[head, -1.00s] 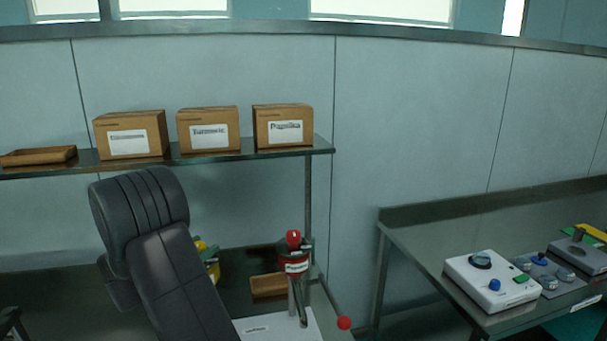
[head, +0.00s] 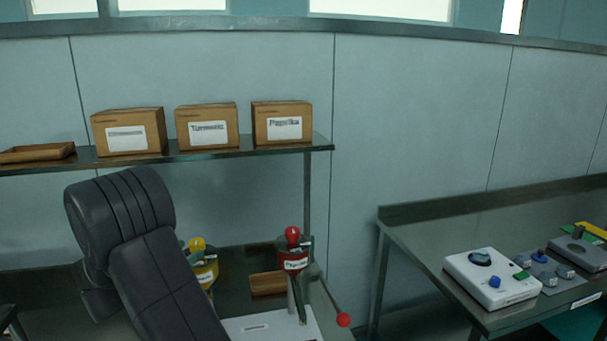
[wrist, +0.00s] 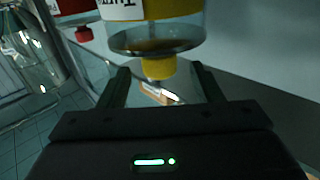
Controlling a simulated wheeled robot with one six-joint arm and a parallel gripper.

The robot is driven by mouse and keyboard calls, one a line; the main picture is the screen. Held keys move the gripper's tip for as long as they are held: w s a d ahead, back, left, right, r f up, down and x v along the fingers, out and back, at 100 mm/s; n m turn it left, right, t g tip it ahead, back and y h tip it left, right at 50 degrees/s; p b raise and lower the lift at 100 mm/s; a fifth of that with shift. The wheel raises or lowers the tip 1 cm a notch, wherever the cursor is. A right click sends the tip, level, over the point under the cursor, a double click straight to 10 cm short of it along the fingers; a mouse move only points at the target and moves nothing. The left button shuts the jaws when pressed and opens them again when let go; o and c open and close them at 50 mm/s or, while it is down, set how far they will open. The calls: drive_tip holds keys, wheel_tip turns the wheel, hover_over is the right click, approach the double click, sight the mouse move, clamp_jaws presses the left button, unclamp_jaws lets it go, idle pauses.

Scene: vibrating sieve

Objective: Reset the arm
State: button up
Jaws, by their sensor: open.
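My gripper (wrist: 158,84) shows in the wrist view with its two fingers apart. A yellow-capped jar (wrist: 155,40) with a white label and clear lower part is just beyond the fingers. Its narrow yellow lower end (wrist: 158,70) appears between the fingertips; I cannot tell whether they touch it. In the head view my dark arm fills the lower left and my gripper is out of sight. A yellow-topped container (head: 203,262) stands right behind the arm, partly hidden by it. A red-topped container (head: 293,258) stands to its right.
A shelf (head: 240,150) holds boxes, including the Turmeric box (head: 207,126) and the Paprika box (head: 282,122), and a wooden tray (head: 37,153). A lever with a red ball (head: 343,320) sticks out at the red container. A white control box (head: 491,279) sits on the right table (head: 430,235).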

sight(197, 243)
drive_tip(key=b+v, duration=0.1)
drive_tip(key=v, duration=0.6)
drive_tip(key=p+x, duration=0.3)
drive_tip(key=x, duration=1)
drive_tip(key=shift+w+d, duration=0.15)
drive_tip(key=shift+d, duration=0.05)
drive_tip(key=shift+a+f+n+t+y+b, duration=0.25)
drive_tip(key=shift+n+t+y+b, duration=0.2)
drive_tip(key=shift+y, duration=0.25)
drive_tip(key=shift+r+n+t+y+b, duration=0.1)
drive_tip(key=shift+n+t+y+b, duration=0.45)
drive_tip(key=shift+n+y, duration=0.45)
drive_tip(key=y, duration=0.1)
drive_tip(key=n+y+b, duration=0.1)
drive_tip(key=y, duration=0.1)
drive_tip(key=shift+a+n, duration=0.2)
drive_tip(key=shift+n, duration=0.05)
drive_tip(key=n+y+b, duration=0.1)
drive_tip(key=y+b, duration=0.1)
drive_tip(key=n+y+b, duration=0.2)
drive_tip(key=y, duration=0.1)
drive_tip(key=shift+a, duration=0.25)
drive_tip(key=n+y+b, duration=0.1)
drive_tip(key=y, duration=0.1)
drive_tip(key=n+y+b, duration=0.2)
drive_tip(key=shift+a+g, duration=0.2)
drive_tip(key=shift+g, duration=0.1)
drive_tip(key=shift+y+b, duration=0.4)
